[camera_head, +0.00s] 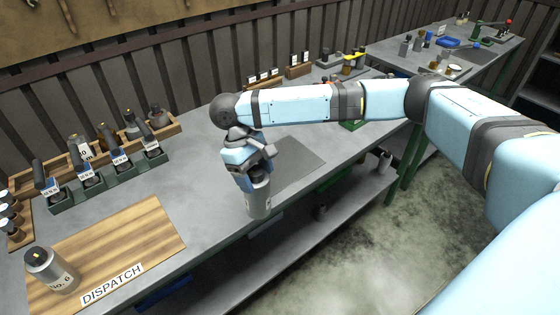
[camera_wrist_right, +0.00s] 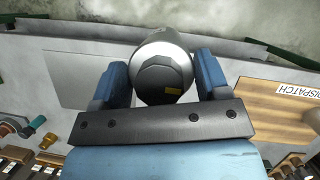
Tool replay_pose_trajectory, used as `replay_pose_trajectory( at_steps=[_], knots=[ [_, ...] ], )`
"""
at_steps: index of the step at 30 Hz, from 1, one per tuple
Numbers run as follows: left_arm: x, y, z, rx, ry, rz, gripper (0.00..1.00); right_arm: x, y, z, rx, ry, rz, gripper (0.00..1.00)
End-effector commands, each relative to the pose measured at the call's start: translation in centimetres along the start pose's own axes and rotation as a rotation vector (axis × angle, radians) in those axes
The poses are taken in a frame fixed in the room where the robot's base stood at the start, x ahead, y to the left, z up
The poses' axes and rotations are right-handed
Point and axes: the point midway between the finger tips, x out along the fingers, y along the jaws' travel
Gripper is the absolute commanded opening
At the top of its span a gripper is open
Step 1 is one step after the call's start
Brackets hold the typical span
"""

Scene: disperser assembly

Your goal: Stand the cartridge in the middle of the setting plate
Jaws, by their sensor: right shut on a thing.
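My right gripper (camera_head: 256,178) is shut on a grey metal cylinder, the cartridge (camera_head: 259,203), which hangs below the fingers, close to upright. In the right wrist view the cartridge (camera_wrist_right: 163,65) sits between the two blue fingers of the gripper (camera_wrist_right: 160,82), its dark cap facing the camera. The setting plate (camera_head: 303,160) looks like the flat grey square on the bench. It lies to the right of and beyond the cartridge, and the arm hides part of the bench behind it. The plate also shows in the wrist view (camera_wrist_right: 75,80), left of the cartridge. My left gripper is out of view.
A wooden DISPATCH board (camera_head: 130,240) lies at the left, with a "No. 6" cylinder (camera_head: 51,271) standing on it. Green holders (camera_head: 107,178) with several labelled tools stand behind the board. The bench's front edge runs close by the cartridge. The bench between board and plate is clear.

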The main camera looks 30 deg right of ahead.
Motion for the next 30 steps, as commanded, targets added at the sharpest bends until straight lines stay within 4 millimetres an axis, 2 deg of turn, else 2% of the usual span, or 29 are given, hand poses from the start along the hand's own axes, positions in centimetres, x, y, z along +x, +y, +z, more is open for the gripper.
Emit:
replay_pose_trajectory(
  at_steps=[1, 3, 8, 15, 20, 24, 30],
  knots=[
    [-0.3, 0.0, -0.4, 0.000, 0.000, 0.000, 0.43, -1.5, 0.5, -0.7, -0.080, 0.003, 0.033, 0.00],
    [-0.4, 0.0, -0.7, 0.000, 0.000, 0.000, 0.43, -2.9, 1.6, -1.7, -0.206, 0.004, 0.087, 0.00],
    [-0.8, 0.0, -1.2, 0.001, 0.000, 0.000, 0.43, -6.0, 4.3, -3.4, -0.481, 0.003, 0.202, 0.00],
    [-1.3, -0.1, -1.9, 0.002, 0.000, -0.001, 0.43, -10.2, 9.0, -4.9, -0.868, 0.004, 0.364, 0.00],
    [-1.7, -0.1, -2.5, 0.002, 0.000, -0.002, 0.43, -12.4, 12.5, -5.3, -1.102, 0.004, 0.460, 0.00],
    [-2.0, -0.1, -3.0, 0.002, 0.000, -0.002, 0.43, -14.2, 16.0, -5.1, -1.304, 0.004, 0.544, 0.00],
    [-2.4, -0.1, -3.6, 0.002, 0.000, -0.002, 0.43, -15.6, 20.4, -4.4, -1.531, 0.004, 0.637, 0.00]
  ],
)
